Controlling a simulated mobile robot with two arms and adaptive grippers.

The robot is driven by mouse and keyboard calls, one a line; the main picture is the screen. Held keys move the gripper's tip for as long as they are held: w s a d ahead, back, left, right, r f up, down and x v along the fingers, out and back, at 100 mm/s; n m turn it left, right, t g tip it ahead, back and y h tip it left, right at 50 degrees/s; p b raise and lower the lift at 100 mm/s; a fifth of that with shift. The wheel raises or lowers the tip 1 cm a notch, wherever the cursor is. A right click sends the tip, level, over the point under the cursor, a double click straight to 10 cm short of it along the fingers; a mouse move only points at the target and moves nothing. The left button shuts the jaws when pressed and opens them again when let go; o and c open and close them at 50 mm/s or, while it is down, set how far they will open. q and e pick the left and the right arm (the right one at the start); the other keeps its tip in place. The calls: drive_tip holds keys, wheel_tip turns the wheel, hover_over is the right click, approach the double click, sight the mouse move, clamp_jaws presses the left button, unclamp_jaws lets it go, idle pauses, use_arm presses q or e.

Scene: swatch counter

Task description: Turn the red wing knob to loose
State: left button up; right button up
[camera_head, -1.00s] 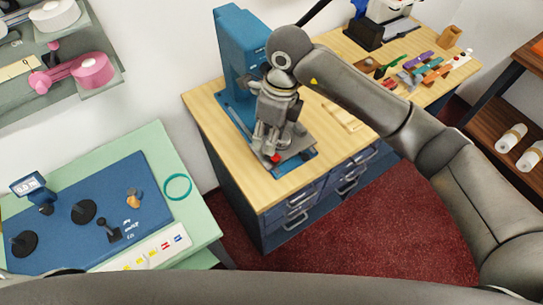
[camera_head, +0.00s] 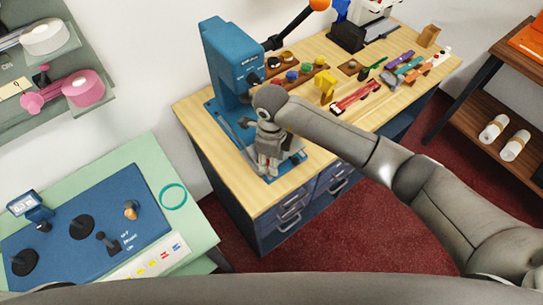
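The red wing knob (camera_head: 272,174) shows only as a small red patch at the front of the blue press's base (camera_head: 292,168). My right gripper (camera_head: 269,169) points down right at the knob and covers most of it. Its fingers are too small and hidden in the picture to tell whether they are open or closed on the knob. My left gripper is not in view.
The blue press column (camera_head: 229,65) stands just behind my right gripper on the wooden workbench (camera_head: 285,197). A yellow block (camera_head: 325,86) and several tools lie farther back. A green table (camera_head: 150,160) with a blue control panel stands at left.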

clamp_jaws()
drive_tip(key=n+b, duration=0.1)
drive_tip(key=b, duration=0.1)
drive_tip(key=n+b, duration=0.1)
drive_tip(key=b, duration=0.1)
drive_tip(key=shift+w+f, duration=0.25)
drive_tip(key=shift+r+n+b, duration=0.15)
drive_tip(key=shift+n+b, duration=0.15)
drive_tip(key=shift+r, duration=0.1)
unclamp_jaws()
drive_tip(key=shift+s, duration=0.1)
